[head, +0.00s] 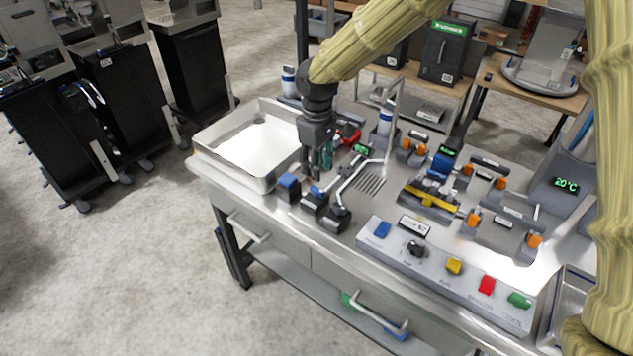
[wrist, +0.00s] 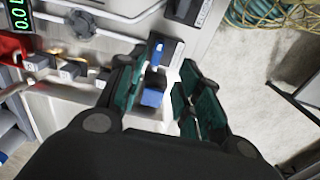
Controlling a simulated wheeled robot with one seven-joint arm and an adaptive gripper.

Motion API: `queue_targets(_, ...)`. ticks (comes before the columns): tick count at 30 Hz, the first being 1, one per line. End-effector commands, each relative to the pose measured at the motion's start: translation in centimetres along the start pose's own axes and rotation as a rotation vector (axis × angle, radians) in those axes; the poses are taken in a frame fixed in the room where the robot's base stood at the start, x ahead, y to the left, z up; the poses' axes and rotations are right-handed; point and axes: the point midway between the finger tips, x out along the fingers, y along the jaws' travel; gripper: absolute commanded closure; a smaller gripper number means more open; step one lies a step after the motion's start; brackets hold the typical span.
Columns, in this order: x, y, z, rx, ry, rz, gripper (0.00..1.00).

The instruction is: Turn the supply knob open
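My gripper (head: 321,170) points down over the left part of the steel bench, with its teal fingers apart. In the wrist view my gripper (wrist: 158,95) is open and empty. A blue block-like knob (wrist: 152,97) shows in the gap between the fingers; contact cannot be told. In the head view a blue-faced knob on a dark body (head: 289,187) stands just left of and below the fingers. A black knob (head: 416,248) sits on the front panel, further right. The labels are too small to read, so I cannot tell for sure which knob is the supply knob.
A steel basin (head: 240,145) lies left of my gripper. A bent metal spout (head: 390,120) rises to its right, above a drain grate (head: 369,184). Dark valve bodies (head: 338,217) stand close in front. Coloured buttons line the front panel (head: 460,293).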

Motion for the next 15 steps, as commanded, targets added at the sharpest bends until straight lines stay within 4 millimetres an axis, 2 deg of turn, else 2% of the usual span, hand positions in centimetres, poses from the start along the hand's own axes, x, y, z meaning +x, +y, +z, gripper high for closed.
queue_targets(6, 3.3, 0.1, -0.1, 0.0, -0.002, -0.004, 0.65)
queue_targets(15, 7.0, 0.1, -0.3, -0.002, -0.001, -0.002, 0.65)
